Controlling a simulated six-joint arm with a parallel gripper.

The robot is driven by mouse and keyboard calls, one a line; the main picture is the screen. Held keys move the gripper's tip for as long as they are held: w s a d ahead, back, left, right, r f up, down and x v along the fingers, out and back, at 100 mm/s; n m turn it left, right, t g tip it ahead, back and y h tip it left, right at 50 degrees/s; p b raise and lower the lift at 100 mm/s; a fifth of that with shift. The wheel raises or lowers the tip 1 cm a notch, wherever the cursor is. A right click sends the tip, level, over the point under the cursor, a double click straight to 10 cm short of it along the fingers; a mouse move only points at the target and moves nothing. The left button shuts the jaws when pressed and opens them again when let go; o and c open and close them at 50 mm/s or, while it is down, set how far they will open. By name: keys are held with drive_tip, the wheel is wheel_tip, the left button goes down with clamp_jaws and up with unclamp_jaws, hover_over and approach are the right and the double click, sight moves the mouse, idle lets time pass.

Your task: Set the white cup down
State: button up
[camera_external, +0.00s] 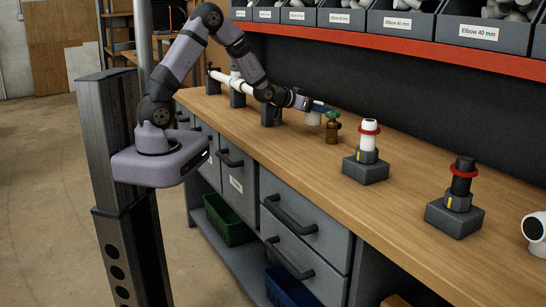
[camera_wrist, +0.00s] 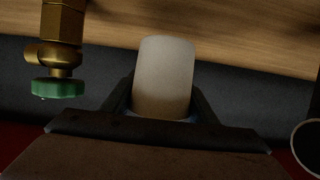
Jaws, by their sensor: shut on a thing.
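The white cup (camera_external: 313,118) is in my gripper (camera_external: 318,107), over the wooden workbench (camera_external: 300,160) near its back. In the wrist view the cup (camera_wrist: 165,70) is a plain off-white cylinder between the two dark fingers of my gripper (camera_wrist: 163,103), which are shut on it. Its lower part in that picture is hidden by the gripper. I cannot tell whether the cup touches the bench or hangs just above it.
A brass valve with a green knob (camera_external: 332,130) stands close right of the cup; it also shows in the wrist view (camera_wrist: 60,55). A white pipe (camera_external: 222,78) on dark stands lies left. Two grey blocks with fittings (camera_external: 366,170) (camera_external: 455,217) stand right. A red-edged bin shelf (camera_external: 400,46) overhangs behind.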

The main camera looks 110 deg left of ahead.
drive_tip(key=shift+f, duration=1.7)
drive_tip(key=shift+f, duration=0.1)
drive_tip(key=shift+f, duration=0.15)
drive_tip(key=o, duration=1.1)
drive_tip(key=shift+r, duration=0.3)
drive_tip(key=b+v, duration=0.2)
drive_tip(key=v, duration=1)
